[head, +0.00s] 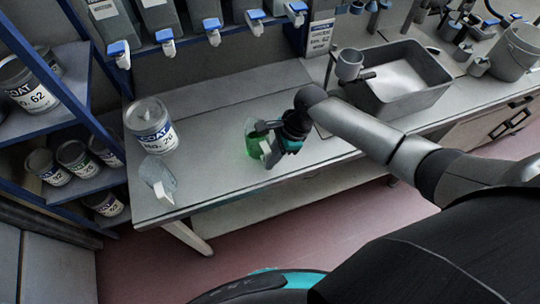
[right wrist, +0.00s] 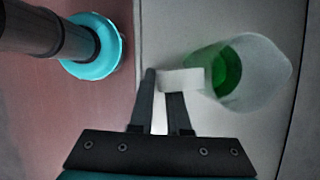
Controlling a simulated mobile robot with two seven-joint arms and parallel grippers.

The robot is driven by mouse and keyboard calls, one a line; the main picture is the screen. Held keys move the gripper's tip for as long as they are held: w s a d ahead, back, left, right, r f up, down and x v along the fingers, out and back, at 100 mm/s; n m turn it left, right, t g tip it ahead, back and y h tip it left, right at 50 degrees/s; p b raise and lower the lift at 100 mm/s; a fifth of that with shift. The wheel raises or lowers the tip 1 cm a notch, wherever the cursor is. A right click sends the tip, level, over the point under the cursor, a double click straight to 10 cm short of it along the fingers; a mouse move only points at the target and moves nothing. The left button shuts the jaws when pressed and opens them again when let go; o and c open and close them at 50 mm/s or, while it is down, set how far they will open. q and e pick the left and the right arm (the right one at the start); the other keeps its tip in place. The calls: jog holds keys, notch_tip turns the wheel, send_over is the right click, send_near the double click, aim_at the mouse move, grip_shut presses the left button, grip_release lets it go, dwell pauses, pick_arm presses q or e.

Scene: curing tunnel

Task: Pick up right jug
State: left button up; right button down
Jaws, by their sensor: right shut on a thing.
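The right jug (head: 252,141) is a translucent jug with green liquid, on the bench in the head view. It also shows in the right wrist view (right wrist: 264,75), with its white handle toward my gripper. My right gripper (head: 264,140) is shut on the handle, and its two dark fingers close on it in the right wrist view (right wrist: 164,88). I cannot tell whether the jug is lifted off the bench. A second, clear jug (head: 157,178) stands to the left near the bench's front edge. My left gripper is not in view.
A large COAT can (head: 151,127) stands on the bench (head: 215,181) behind the clear jug. A blue shelf (head: 84,187) with several cans is at the left. Blue-tapped dispensers (head: 167,42) hang above the back. A sink basin (head: 409,98) is at the right.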

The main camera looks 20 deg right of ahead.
notch_tip(320, 180, up, 19)
jog(key=p, duration=0.3)
jog(key=shift+r, duration=0.15)
dwell(0.7)
